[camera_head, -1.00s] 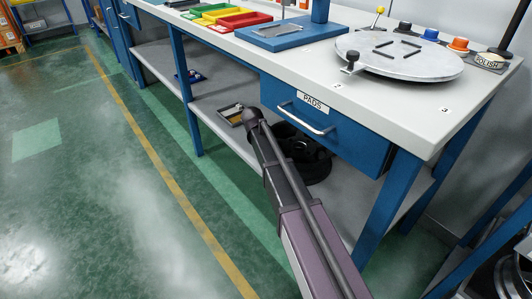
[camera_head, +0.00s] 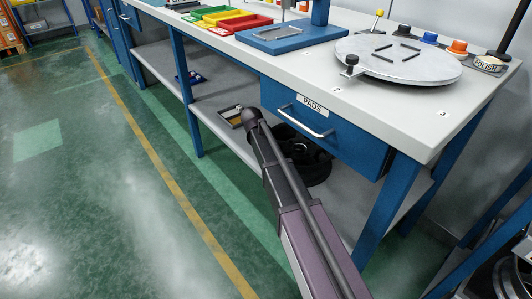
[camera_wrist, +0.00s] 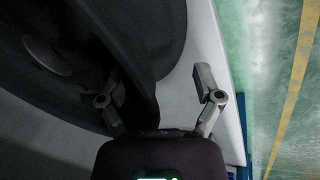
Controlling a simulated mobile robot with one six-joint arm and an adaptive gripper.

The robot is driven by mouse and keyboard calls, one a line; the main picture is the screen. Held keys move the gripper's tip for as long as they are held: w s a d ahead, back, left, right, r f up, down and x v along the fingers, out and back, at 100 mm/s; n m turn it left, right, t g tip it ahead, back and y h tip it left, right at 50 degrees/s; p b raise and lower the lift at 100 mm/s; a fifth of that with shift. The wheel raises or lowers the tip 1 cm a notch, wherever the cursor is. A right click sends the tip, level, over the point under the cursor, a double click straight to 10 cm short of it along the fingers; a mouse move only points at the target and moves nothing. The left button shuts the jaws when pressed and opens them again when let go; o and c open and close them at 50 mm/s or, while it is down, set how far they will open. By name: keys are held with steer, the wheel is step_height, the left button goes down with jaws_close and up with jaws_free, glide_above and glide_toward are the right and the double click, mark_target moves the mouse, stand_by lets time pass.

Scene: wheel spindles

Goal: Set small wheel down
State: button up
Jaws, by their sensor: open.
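A black round tub-like thing (camera_head: 316,166) rests on the bench's lower shelf (camera_head: 215,97), partly hidden behind my arm. In the wrist view a large dark curved body (camera_wrist: 150,45) fills the left and middle. My gripper (camera_wrist: 158,80) is open, with its fingers apart on either side of the dark curved wall. The left finger is over the dark inner side, the right finger over the pale shelf. A rounded dark grey shape (camera_wrist: 47,54) shows inside at the left. I cannot tell which part is the small wheel.
A blue drawer marked PADS (camera_head: 318,127) hangs above the shelf, with a bench leg (camera_head: 388,215) at its right. On the bench top stand a round metal plate (camera_head: 400,67) and coloured bins (camera_head: 245,22).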

steer(key=s+a+r+p, duration=0.3)
steer(key=s+a, duration=0.3)
steer(key=a, duration=0.5)
steer(key=shift+s+a+r+p, duration=0.2)
steer(key=shift+a+r+p, duration=0.15)
steer(key=shift+r, duration=0.15)
steer(key=shift+w, duration=0.1)
stand_by(1.3)
